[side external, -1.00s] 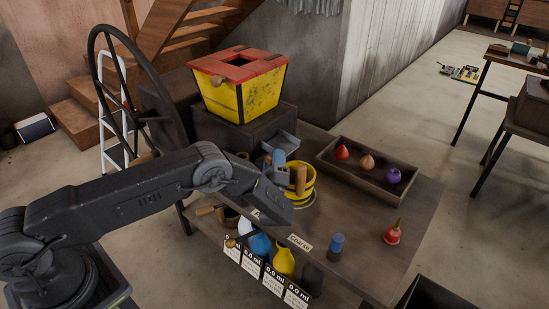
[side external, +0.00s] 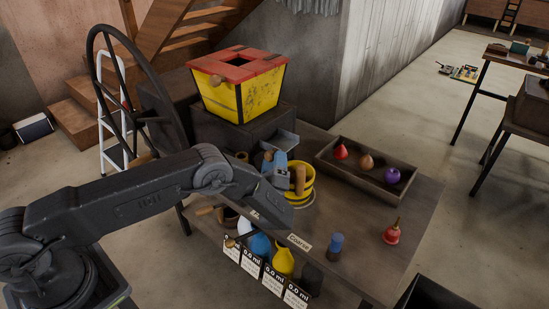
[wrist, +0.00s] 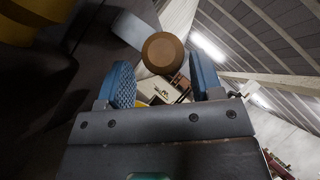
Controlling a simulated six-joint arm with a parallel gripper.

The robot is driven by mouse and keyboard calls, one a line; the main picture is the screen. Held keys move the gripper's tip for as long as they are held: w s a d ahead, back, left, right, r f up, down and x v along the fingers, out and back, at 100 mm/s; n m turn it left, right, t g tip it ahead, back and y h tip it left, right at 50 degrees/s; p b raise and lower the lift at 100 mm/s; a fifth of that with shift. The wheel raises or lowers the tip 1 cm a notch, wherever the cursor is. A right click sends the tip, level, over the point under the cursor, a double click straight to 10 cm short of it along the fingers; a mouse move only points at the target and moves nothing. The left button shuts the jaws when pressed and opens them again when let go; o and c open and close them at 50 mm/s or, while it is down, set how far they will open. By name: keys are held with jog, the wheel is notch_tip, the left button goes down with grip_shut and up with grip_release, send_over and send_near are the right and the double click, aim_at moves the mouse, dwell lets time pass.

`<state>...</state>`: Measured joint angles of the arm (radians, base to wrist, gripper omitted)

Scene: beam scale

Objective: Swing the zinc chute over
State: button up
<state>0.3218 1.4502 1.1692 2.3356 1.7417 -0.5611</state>
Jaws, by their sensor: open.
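The zinc chute (side external: 284,141) is a grey metal trough below the yellow hopper, at the back of the bench. In the wrist view a pale grey-blue piece (wrist: 134,30), likely the chute, shows behind a round wooden knob (wrist: 163,53). My gripper (side external: 273,165) is open just in front of the chute. In the wrist view its two blue pads stand on either side of the knob, with a gap on the right; I cannot tell whether the knob lies within the pads' reach. The arm hides part of the bench below.
The yellow hopper (side external: 243,97) with a red top stands on a dark block behind. A yellow bucket (side external: 308,193) is close right of my gripper. A tray (side external: 335,178) holds several coloured bulbs. A large dark wheel (side external: 99,120) stands left. The bench's right front is mostly clear.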

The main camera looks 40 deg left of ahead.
jog(key=v, duration=1.2)
jog(key=shift+s+f, duration=0.15)
jog(key=shift+d, duration=0.1)
